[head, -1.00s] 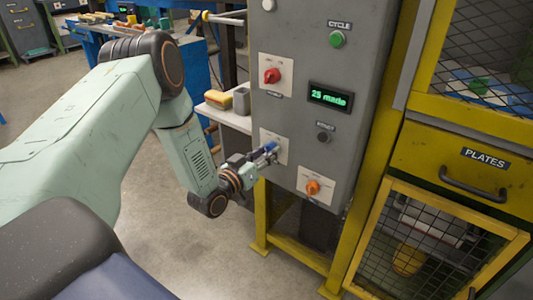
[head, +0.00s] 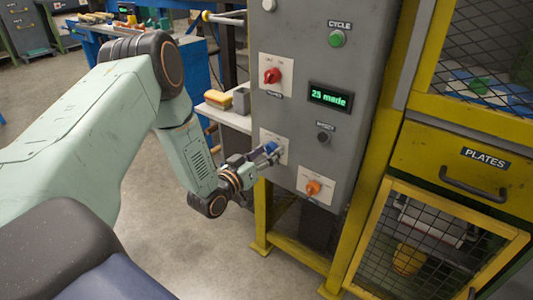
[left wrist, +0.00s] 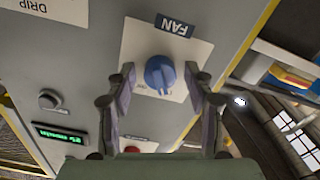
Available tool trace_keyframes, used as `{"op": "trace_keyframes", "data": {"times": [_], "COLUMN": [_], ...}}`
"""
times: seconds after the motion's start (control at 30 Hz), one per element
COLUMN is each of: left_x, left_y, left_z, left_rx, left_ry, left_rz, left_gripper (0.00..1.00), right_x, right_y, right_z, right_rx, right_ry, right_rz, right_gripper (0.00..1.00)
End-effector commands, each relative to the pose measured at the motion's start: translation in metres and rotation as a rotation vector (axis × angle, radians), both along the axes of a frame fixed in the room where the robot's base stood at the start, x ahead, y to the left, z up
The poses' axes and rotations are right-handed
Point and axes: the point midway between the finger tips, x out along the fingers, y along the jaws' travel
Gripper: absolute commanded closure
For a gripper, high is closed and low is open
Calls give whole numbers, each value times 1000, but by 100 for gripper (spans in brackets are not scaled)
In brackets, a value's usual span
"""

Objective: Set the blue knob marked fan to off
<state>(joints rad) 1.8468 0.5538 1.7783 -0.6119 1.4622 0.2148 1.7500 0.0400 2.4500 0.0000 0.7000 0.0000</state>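The blue knob (head: 271,146) sits on a pale plate low on the grey control panel (head: 302,120). In the left wrist view the blue knob (left wrist: 159,75) is under a dark label reading FAN (left wrist: 175,25). Small markings beside it are too blurred to read, and I cannot tell its setting. My left gripper (head: 275,153) is at the knob in the head view. In the left wrist view the left gripper (left wrist: 160,72) has its fingers spread on both sides of the knob, with a gap at each side. My right gripper is not in view.
A red knob (head: 272,76) is above and an orange knob (head: 313,187) below right on the panel. A yellow frame (head: 375,200) stands at right.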

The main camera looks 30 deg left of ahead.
Motion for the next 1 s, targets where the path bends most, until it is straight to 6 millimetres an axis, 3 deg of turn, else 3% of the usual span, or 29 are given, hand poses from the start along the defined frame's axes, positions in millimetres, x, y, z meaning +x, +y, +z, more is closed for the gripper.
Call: {"op": "trace_keyframes", "data": {"times": [0.37,1.0], "left_x": [-5,-104], "left_y": [1,10], "left_z": [0,0], "left_rx": [0,-2], "left_ry": [-1,-1], "left_rz": [1,6], "left_gripper": [44,44], "right_x": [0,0], "right_y": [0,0], "right_z": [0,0], "right_rx": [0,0], "right_ry": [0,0], "right_rz": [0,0], "right_gripper": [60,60]}}
